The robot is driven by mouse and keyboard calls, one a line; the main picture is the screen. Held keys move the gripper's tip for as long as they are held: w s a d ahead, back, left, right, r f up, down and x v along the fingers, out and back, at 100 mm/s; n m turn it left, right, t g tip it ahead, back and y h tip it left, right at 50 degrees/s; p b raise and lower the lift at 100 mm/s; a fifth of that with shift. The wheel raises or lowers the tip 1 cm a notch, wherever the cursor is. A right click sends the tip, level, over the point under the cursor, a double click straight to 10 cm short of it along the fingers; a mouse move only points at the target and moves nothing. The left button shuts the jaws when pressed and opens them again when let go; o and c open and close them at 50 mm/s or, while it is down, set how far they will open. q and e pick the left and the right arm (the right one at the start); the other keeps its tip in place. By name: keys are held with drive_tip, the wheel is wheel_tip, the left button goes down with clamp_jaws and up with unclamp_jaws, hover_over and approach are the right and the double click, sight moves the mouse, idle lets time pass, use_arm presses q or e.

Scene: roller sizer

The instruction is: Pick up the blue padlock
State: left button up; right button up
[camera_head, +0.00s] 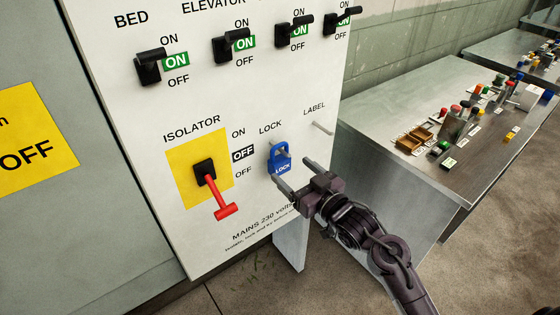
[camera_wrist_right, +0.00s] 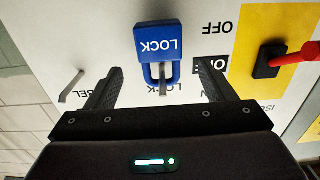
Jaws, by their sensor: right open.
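The blue padlock (camera_head: 279,162) hangs by its shackle on a peg under the word LOCK on the white panel. My right gripper (camera_head: 294,174) is open in front of the panel, just right of and below the padlock in the head view. In the right wrist view the padlock (camera_wrist_right: 159,42) appears upside down, beyond and between the two spread fingers of the right gripper (camera_wrist_right: 160,88). No finger visibly touches it. My left gripper is in neither view.
The red isolator handle (camera_head: 216,190) on its yellow plate is left of the padlock. An empty peg (camera_head: 322,128) under LABEL is to its right. Black switches (camera_head: 150,67) line the panel top. A metal table (camera_head: 390,118) with small parts stands at right.

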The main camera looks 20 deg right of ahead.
sight(284, 162)
drive_tip(key=p+x, duration=0.1)
drive_tip(key=x, duration=0.4)
drive_tip(key=shift+w+a+p, duration=0.1)
drive_tip(key=shift+w+p, duration=0.25)
drive_tip(key=shift+w, duration=0.05)
drive_tip(key=shift+w+a+f, duration=0.1)
drive_tip(key=shift+w+a, duration=0.1)
drive_tip(key=shift+w, duration=0.2)
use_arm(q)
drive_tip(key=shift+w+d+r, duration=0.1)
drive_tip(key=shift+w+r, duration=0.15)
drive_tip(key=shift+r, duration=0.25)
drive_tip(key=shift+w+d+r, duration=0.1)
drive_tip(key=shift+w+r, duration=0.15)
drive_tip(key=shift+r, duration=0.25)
use_arm(e)
drive_tip(key=c, duration=1)
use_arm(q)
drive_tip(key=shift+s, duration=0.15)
use_arm(e)
drive_tip(key=shift+c, duration=0.4)
